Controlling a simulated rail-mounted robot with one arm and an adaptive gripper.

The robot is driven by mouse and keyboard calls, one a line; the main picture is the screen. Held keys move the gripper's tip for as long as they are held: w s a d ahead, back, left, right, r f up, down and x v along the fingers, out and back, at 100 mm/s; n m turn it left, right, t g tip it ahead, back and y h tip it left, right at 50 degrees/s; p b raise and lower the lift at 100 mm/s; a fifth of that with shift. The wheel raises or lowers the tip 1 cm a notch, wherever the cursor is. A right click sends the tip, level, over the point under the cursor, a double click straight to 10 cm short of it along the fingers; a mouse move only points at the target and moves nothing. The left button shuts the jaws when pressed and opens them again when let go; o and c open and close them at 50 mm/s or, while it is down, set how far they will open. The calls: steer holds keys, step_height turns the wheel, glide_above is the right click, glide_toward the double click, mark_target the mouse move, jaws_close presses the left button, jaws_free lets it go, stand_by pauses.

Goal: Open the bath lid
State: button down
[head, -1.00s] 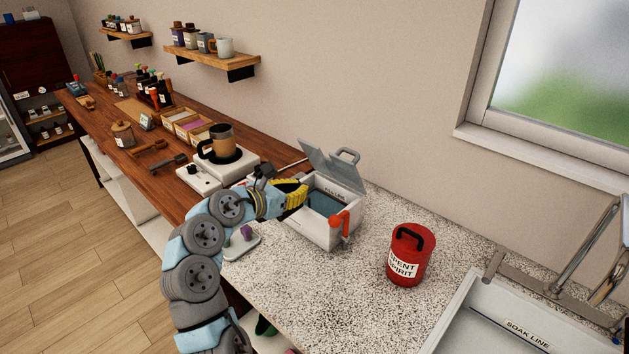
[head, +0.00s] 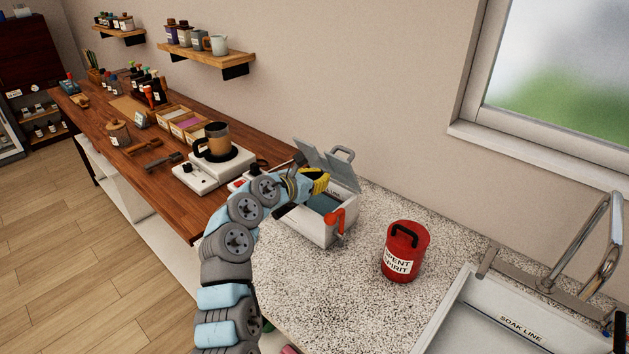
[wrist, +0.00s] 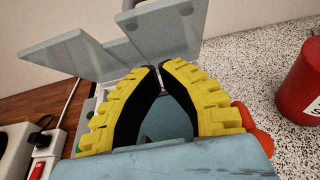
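The bath (head: 325,231) is a pale box on the speckled counter, with an orange-red lever tap on its front. Its grey lid (head: 345,172) stands raised and tilted back, with a loop handle at the top. The dark interior shows below it. The lid also fills the upper part of the wrist view (wrist: 160,35). My gripper (head: 326,178) is over the left part of the bath opening, just in front of the lid. In the wrist view its yellow fingers (wrist: 158,68) bow inward and their tips nearly meet, with nothing between them. I cannot tell whether they touch the lid.
A red spent spirit can (head: 405,253) stands right of the bath, with clear counter between. A sink (head: 500,315) with a tap is at the right. A hot plate (head: 215,170) bearing a mug stands to the left. The wall is behind.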

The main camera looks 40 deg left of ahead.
mark_target(335, 165)
steer(key=shift+w+r, duration=0.35)
steer(key=shift+w, duration=0.3)
steer(key=shift+w+r, duration=0.35)
steer(key=shift+w, duration=0.3)
steer(key=shift+a+p, duration=0.1)
steer(key=shift+p, duration=0.3)
